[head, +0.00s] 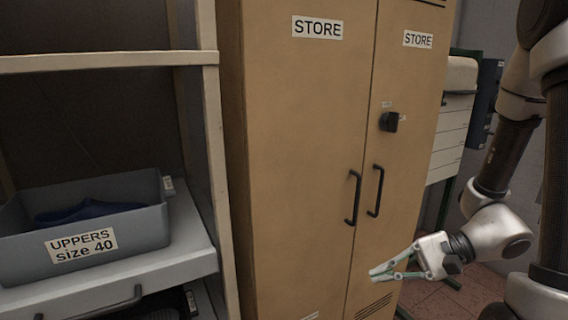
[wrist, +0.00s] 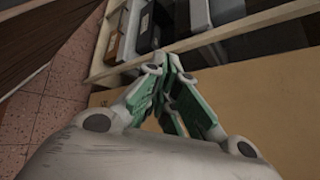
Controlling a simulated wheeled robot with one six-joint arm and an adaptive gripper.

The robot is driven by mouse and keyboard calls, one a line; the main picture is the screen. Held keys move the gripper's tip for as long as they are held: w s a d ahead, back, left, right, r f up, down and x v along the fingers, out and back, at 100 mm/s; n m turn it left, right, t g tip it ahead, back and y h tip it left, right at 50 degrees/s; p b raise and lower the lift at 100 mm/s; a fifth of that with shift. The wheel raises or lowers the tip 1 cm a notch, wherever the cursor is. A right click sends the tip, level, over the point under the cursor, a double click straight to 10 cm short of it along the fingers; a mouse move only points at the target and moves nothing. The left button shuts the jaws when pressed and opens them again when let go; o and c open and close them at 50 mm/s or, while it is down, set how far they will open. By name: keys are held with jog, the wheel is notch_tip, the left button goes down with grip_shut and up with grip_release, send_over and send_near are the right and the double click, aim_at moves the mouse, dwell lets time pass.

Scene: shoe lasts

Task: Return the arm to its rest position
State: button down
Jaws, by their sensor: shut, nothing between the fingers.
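My gripper (head: 374,274) is at the lower right in the head view, in front of the lower part of the tan store cabinet (head: 290,170). Its fingers point left and hold nothing. In the wrist view my gripper (wrist: 172,62) shows its green-padded fingers drawn together at the tips. My arm comes down along the right side of the head view and bends at the wrist. I cannot tell whether the fingers touch the cabinet; they appear apart from it.
The cabinet doors are closed, with two black handles (head: 353,198) and a dark knob (head: 389,121). Tiled floor (head: 478,291) shows at lower right.

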jog(key=s+d+r+n+g+h, duration=0.1)
jog(key=s+d+r+n+h, duration=0.15)
jog(key=d+h, duration=0.35)
jog(key=s+d+r+n+g+h, duration=0.1)
jog(key=s+d+n+h, duration=0.25)
jog(key=d, duration=0.45)
notch_tip(320, 180, up, 12)
jog(key=w+d+n+t+h, duration=0.1)
jog(key=d+n+t+h, duration=0.1)
jog(key=n+t+h, duration=0.1)
jog(key=shift+w+d+n+t, duration=0.15)
jog(key=shift+n+t, duration=0.35)
jog(key=shift+t, duration=0.6)
jog(key=shift+h, duration=0.25)
